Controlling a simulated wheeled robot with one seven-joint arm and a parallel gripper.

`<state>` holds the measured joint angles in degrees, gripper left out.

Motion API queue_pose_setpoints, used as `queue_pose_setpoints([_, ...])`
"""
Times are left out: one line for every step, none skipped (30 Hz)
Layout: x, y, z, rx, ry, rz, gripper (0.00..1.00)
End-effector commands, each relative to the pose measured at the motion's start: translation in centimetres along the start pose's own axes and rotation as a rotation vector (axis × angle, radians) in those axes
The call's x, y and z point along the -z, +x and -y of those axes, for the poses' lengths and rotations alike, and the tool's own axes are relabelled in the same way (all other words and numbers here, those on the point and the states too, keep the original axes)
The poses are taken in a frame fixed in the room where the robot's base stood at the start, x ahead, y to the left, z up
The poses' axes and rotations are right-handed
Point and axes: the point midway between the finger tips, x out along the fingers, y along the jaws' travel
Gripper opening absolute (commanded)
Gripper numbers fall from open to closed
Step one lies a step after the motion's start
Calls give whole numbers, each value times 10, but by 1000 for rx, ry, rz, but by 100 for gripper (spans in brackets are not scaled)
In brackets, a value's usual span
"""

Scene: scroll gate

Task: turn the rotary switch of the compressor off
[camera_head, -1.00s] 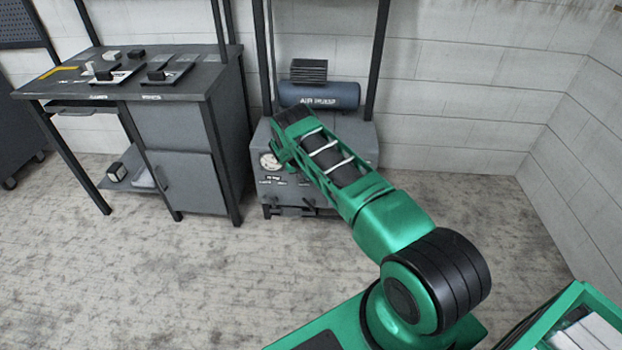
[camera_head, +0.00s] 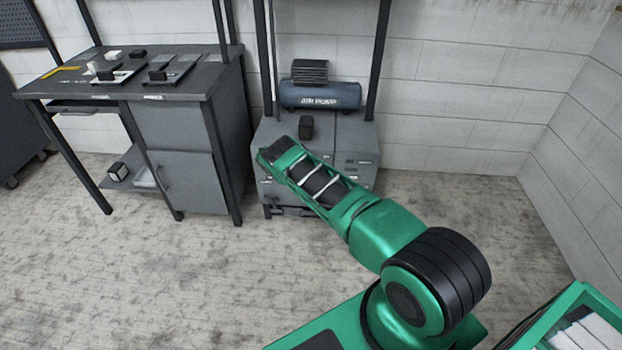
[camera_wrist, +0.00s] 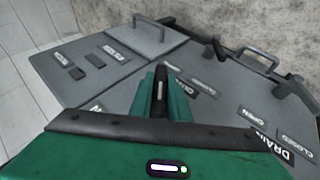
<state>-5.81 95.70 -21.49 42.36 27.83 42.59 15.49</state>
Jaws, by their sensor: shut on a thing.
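The compressor's blue tank (camera_head: 320,95), marked AIR PUMP, sits on a grey cabinet (camera_head: 352,138) by the wall. My gripper (camera_wrist: 162,90) is at the cabinet's panel in the wrist view. Its green fingers are shut on a dark upright knob (camera_wrist: 161,84), seemingly the rotary switch. Labels lie close beside it, but my fingers partly cover them and the knob's pointing is hard to read. In the head view my arm hides the fingertips and the knob.
To the right in the wrist view are a dark drain handle (camera_wrist: 291,87) with OPEN and CLOSED labels and a grey bar handle (camera_wrist: 258,56). Small dark switches (camera_wrist: 95,60) sit at left. A workbench (camera_head: 185,110) stands left of the compressor. The floor in front is clear.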

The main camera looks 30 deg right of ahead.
Motion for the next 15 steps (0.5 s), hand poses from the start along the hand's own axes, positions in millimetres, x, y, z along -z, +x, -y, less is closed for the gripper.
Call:
queue_pose_setpoints([3,-7,12,21,-10,-14,0])
queue_pose_setpoints([3,-7,12,21,-10,-14,0])
queue_pose_setpoints([3,-7,12,21,-10,-14,0])
queue_pose_setpoints([3,-7,12,21,-10,-14,0])
queue_pose_setpoints([3,-7,12,22,-10,-14,23])
queue_pose_setpoints([3,-7,12,21,-10,-13,32])
queue_pose_setpoints([3,-7,11,20,-9,-12,34])
queue_pose_setpoints([3,-7,10,19,-9,-12,34])
queue_pose_setpoints([3,-6,9,18,-8,-11,34])
queue_pose_setpoints([3,-6,9,16,-8,-10,34])
queue_pose_setpoints([2,-5,8,15,-7,-9,34])
queue_pose_setpoints([2,-5,7,14,-7,-8,34])
queue_pose_setpoints([2,-4,7,13,-6,-8,34])
queue_pose_setpoints([2,-4,6,13,-6,-7,34])
queue_pose_setpoints([2,-4,6,12,-5,-7,34])
